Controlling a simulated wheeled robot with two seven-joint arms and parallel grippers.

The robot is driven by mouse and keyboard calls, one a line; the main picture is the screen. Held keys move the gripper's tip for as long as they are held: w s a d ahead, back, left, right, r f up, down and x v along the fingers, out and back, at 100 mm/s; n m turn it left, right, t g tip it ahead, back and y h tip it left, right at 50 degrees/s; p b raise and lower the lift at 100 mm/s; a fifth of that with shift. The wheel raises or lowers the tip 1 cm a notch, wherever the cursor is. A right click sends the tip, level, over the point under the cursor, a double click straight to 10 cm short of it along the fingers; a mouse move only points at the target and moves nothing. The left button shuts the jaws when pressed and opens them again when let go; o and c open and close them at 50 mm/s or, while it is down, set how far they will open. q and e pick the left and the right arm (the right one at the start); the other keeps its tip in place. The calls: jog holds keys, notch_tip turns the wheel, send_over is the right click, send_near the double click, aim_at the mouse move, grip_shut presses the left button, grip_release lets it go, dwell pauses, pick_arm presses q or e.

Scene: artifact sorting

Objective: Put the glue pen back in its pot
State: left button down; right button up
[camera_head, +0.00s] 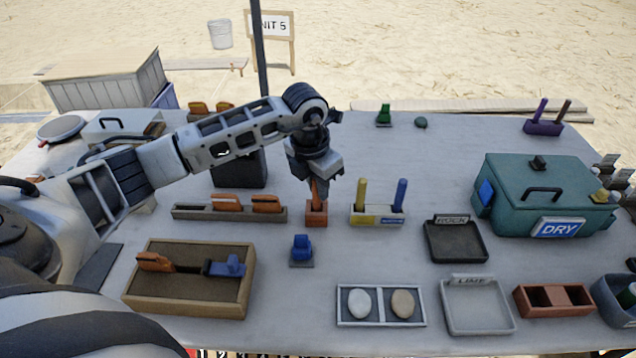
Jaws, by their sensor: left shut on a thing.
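My left gripper (318,178) reaches in from the left and points down over the middle of the table. It is shut on an orange pen (317,188), which I take to be the glue pen. The gripper covers the pen's upper part. Directly below is a small orange-red pot (316,218). The pen's lower end is at the pot's mouth; I cannot tell how deep it sits. My right gripper is not in view.
A holder with yellow and blue pens (377,218) stands just right of the pot, and a rack with orange pieces (230,213) just left. A blue block (301,249) is in front. A teal DRY box (540,190) stands at right.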

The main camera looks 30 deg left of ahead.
pick_arm(q)
jog(key=shift+f, duration=0.2)
jog(key=c, duration=1.4)
grip_release()
jog(key=shift+r, duration=0.1)
jog(key=shift+o, duration=0.2)
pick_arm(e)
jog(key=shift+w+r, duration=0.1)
pick_arm(q)
jog(key=shift+r, duration=0.2)
notch_tip(320, 180, up, 12)
jog(key=s, duration=0.1)
jog(key=shift+s+a+b, duration=0.2)
jog(key=shift+s+b, duration=0.1)
jog(key=shift+s, duration=0.1)
jog(key=shift+f, duration=0.15)
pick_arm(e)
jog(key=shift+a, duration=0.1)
